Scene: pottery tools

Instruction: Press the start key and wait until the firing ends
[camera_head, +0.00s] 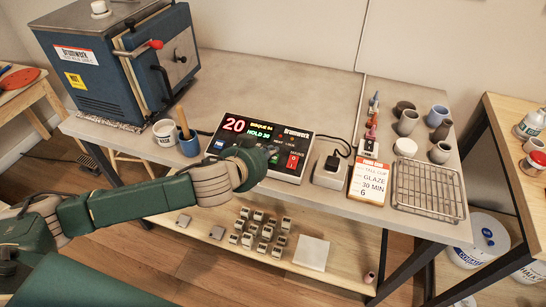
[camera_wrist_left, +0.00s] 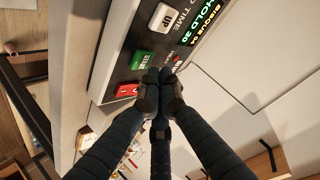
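The kiln controller (camera_head: 241,124) lies on the grey bench. Its display reads 20 in red, with BISQUE 04 and HOLD 30 beside it. In the left wrist view the green start key (camera_wrist_left: 142,60) sits between the white UP key (camera_wrist_left: 167,18) and a red key (camera_wrist_left: 128,91). My left gripper (camera_wrist_left: 160,78) has its dark fingertips together, close beside the start key; I cannot tell whether they touch the panel. In the head view my left wrist (camera_head: 247,165) covers part of the controller's front. The blue kiln (camera_head: 88,85) stands at the back left, door shut. My right gripper is out of view.
A white cup (camera_head: 165,132) and a blue cup with a wooden handle (camera_head: 189,144) stand left of the controller.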

